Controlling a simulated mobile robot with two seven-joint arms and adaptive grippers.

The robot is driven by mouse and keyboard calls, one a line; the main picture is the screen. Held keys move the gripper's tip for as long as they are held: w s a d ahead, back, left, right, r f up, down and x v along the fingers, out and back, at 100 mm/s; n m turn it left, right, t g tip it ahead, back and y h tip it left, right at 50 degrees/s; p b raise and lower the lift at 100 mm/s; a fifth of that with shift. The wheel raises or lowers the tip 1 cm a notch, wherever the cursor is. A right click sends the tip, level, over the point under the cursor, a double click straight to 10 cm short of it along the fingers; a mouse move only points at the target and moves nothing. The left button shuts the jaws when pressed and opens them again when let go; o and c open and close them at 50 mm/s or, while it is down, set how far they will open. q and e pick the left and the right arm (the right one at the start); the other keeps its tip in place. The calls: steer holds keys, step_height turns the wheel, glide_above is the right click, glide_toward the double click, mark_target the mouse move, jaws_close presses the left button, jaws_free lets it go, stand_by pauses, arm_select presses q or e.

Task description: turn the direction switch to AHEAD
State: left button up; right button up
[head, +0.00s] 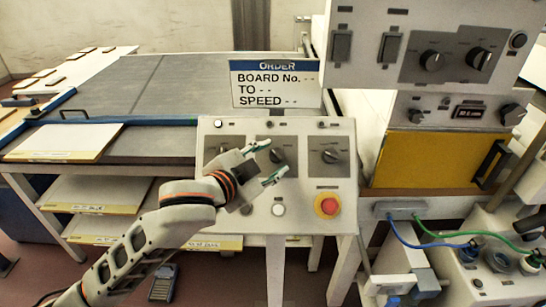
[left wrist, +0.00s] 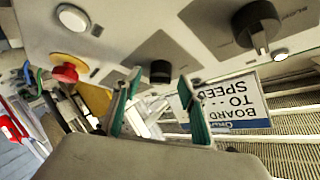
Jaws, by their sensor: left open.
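A light grey control panel (head: 300,205) carries a row of rotary switches: a left one (head: 222,148), a middle one (head: 277,155) and a right one (head: 331,156). Their labels are too small to read, so I cannot tell which is the direction switch or where it points. My left gripper (head: 272,163) is open, its fingers in front of the middle switch in the head view. In the left wrist view the open gripper (left wrist: 158,90) has a dark knob (left wrist: 160,71) beyond and between its fingertips. Another knob (left wrist: 258,27) is at upper right. Contact is not visible.
A red stop button (head: 327,206) and a white button (head: 278,209) sit low on the panel. An order sign (head: 276,84) stands behind its top edge. A taller cabinet (head: 430,85) stands at right. A conveyor table (head: 130,85) lies behind at left.

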arm_select(q)
steer(key=shift+w+d+f, duration=0.15)
steer(key=shift+w+d, duration=0.15)
steer(key=shift+w, duration=0.2)
steer(key=c, duration=1.1)
